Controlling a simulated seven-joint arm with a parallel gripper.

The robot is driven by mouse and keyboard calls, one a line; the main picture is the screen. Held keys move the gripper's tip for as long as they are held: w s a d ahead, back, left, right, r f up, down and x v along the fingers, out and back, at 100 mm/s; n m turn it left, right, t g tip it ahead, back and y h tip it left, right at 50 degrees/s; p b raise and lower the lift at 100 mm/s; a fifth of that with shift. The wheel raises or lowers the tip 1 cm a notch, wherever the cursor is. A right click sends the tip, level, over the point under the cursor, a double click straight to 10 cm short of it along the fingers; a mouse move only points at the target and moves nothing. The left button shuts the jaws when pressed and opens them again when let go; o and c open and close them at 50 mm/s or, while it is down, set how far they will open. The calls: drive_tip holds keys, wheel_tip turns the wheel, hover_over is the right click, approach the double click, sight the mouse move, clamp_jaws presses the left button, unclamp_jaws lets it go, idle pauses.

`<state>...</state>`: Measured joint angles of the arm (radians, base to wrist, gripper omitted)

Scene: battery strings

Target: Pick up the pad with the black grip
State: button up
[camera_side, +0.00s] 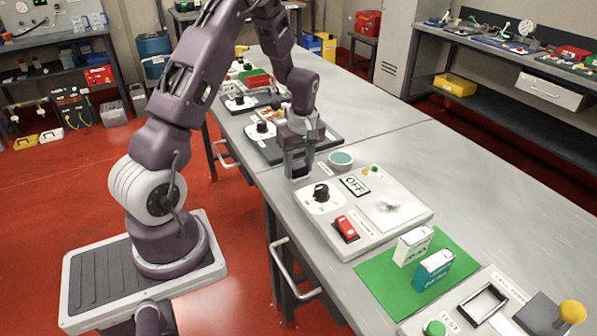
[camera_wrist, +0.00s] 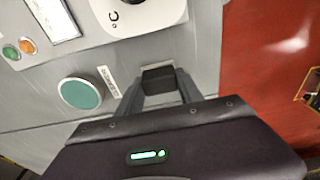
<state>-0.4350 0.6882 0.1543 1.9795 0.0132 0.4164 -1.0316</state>
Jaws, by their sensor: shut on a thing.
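My gripper (camera_side: 298,172) points down at the near edge of the grey table, left of the white control panel. In the wrist view my gripper (camera_wrist: 158,88) is shut on a small dark block, the black grip (camera_wrist: 158,76), which sits between the two fingertips. The pad under the grip is mostly hidden by the grip and fingers, and I cannot tell whether it touches the table. In the side view the fingers hide most of it.
A round green disc (camera_side: 341,158) lies beside the gripper and also shows in the wrist view (camera_wrist: 80,93). The white panel (camera_side: 385,235) with a black knob, red switch and OFF display is close by. A green mat (camera_side: 385,283) holds two boxes. Dark panels stand behind.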

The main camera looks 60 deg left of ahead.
sight(299, 164)
wheel_tip(299, 164, up, 10)
drive_tip(key=shift+r, duration=0.1)
drive_tip(key=o, duration=0.5)
drive_tip(key=shift+w, duration=0.1)
drive_tip(key=c, duration=0.3)
drive_tip(key=w+f, duration=0.1)
drive_tip(key=w, duration=1.2)
drive_tip(key=shift+w+f, duration=0.15)
drive_tip(key=shift+f, duration=2.95)
